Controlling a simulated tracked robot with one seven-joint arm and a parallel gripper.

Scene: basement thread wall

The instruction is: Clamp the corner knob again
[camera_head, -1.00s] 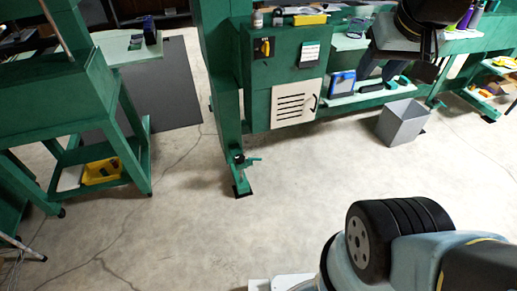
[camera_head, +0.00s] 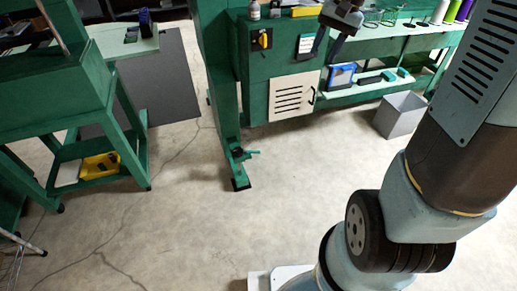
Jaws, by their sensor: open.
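A small green handle with a dark hub (camera_head: 240,154) sits low on the foot of the green post (camera_head: 222,100), near the floor; I cannot tell for certain whether it is the corner knob. My gripper (camera_head: 328,45) shows small at the top, in front of the green cabinet and bench. It is open, and I see nothing between its fingers. It is well above and to the right of the handle, apart from it in the picture. My arm rises along the right side and leaves the top of the view.
The green cabinet (camera_head: 260,75) has a slotted pale panel (camera_head: 295,97). A grey bin (camera_head: 399,115) stands on the floor to its right. A green stand (camera_head: 130,115) with a yellow tray (camera_head: 100,166) is at left. The floor (camera_head: 210,230) in front is clear.

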